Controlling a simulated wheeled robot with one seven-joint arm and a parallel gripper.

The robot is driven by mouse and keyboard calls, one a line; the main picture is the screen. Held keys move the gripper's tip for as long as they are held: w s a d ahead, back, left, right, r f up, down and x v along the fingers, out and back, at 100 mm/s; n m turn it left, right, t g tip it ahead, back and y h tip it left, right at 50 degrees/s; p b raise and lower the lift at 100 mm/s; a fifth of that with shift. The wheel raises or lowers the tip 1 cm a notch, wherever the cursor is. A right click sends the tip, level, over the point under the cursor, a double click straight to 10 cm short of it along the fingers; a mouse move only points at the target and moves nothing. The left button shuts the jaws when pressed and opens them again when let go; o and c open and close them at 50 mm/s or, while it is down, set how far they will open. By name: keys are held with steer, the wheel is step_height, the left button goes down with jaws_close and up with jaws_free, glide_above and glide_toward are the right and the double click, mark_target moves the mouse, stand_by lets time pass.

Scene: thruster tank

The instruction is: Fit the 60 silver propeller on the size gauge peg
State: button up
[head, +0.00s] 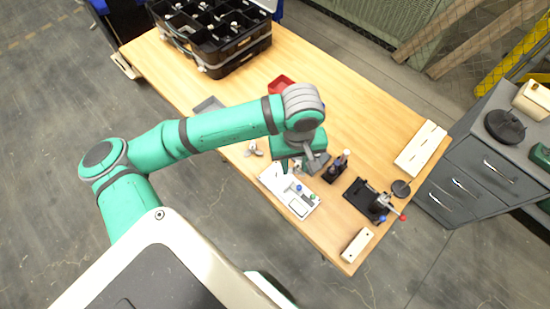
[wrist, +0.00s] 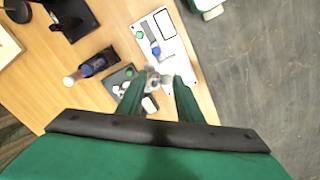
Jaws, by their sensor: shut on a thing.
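My gripper (wrist: 155,82) is shut on a small silver propeller (wrist: 152,76), which shows between the fingertips in the wrist view. In the head view my gripper (head: 296,170) hangs at the upper edge of a white board (head: 272,181). The board carries a blue piece, a green piece and a framed rectangle; it also shows in the wrist view (wrist: 176,48). It looks like the size gauge, but I cannot make out its pegs or sizes. The propeller is above or beside the board's near end; contact is unclear. The fingers hide part of the propeller.
Another silver propeller (head: 254,149) lies on the table left of the board. A dark holder with a white-topped bottle (head: 336,168) and a black stand (head: 370,201) are to the right. A red tray (head: 281,84) and a black organizer case (head: 236,58) are farther back.

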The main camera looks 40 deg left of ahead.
steer(key=shift+n, duration=0.4)
steer(key=shift+s+a+f, duration=0.4)
steer(key=shift+a+f, duration=0.35)
steer(key=shift+a, duration=0.2)
steer(key=shift+s+a+f, duration=0.35)
steer(key=shift+a+f, duration=0.4)
steer(key=shift+a, duration=0.15)
steer(key=shift+s+a+f, duration=0.4)
steer(key=shift+a+f, duration=0.35)
steer(key=shift+a, duration=0.2)
steer(key=shift+f, duration=0.2)
steer(key=shift+w, duration=0.1)
steer(key=shift+f, duration=0.15)
steer(key=shift+d+f, duration=0.1)
steer(key=shift+f, duration=0.35)
steer(key=shift+s+f, duration=0.1)
steer(key=shift+s, duration=0.15)
